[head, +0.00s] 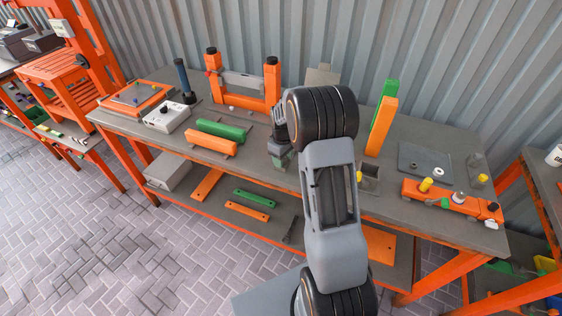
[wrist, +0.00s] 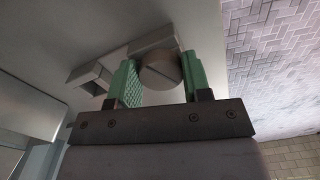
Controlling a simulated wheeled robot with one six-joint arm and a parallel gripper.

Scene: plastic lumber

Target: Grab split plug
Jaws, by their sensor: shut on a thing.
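The split plug (wrist: 160,72) is a grey round piece with a slit across its face. In the wrist view it sits between the two green finger pads of my gripper (wrist: 160,80), which is shut on it. In the head view my gripper (head: 281,156) is over the front part of the workbench, left of my arm. The plug cannot be made out there, and my own arm covers part of the bench.
The grey workbench (head: 325,168) holds an orange bar (head: 211,137) and green bar (head: 221,129) to the left, an orange frame (head: 272,80) behind, and upright boards (head: 381,127) to the right. A grey hollow block (wrist: 90,78) shows near the plug in the wrist view.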

